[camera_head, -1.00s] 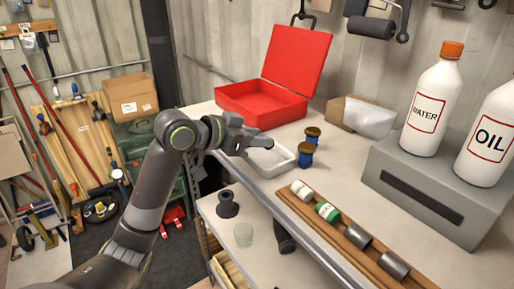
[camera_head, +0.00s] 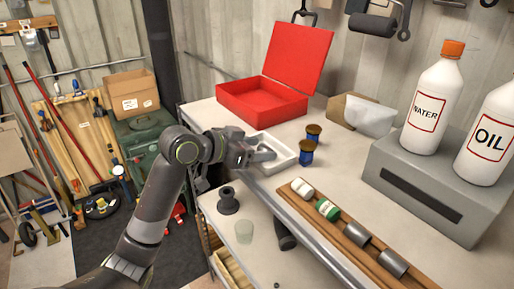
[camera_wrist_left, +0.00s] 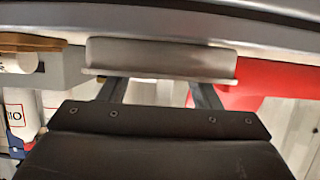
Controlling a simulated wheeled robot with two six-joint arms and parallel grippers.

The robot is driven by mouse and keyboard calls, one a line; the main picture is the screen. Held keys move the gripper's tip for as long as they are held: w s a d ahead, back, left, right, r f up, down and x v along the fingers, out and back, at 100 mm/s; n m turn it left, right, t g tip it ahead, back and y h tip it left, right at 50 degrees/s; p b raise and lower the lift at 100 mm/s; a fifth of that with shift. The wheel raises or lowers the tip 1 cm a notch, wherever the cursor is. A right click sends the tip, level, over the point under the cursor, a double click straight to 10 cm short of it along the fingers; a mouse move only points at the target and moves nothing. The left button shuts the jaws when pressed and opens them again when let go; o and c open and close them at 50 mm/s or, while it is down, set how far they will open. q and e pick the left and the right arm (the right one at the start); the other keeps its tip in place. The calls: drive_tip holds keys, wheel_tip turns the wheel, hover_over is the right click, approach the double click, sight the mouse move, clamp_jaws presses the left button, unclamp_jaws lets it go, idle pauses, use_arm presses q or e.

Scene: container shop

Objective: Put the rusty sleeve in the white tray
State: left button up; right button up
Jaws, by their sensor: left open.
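The white tray (camera_head: 284,147) stands at the bench's left front edge, in front of the red box. My left gripper (camera_head: 266,154) is open at the tray's near left side, its fingers over the tray. In the left wrist view a pale wall, probably the tray's (camera_wrist_left: 160,57), lies beyond the fingers (camera_wrist_left: 160,92). I see nothing held between them. No clearly rusty sleeve can be made out. Two grey metal cylinders, a nearer one (camera_head: 393,263) and a farther one (camera_head: 356,235), lie in a wooden rack (camera_head: 336,228). The tray's inside is partly hidden by the gripper. My right gripper is not in view.
The open red box (camera_head: 262,103) stands behind the tray. A white roll (camera_head: 302,189) and a green one (camera_head: 328,210) share the rack. Large bottles stand on a grey block (camera_head: 430,185).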

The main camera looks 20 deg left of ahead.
use_arm(q)
drive_tip(key=shift+r, duration=0.15)
drive_tip(key=b+v, duration=0.2)
drive_tip(key=v, duration=1)
idle(0.6)
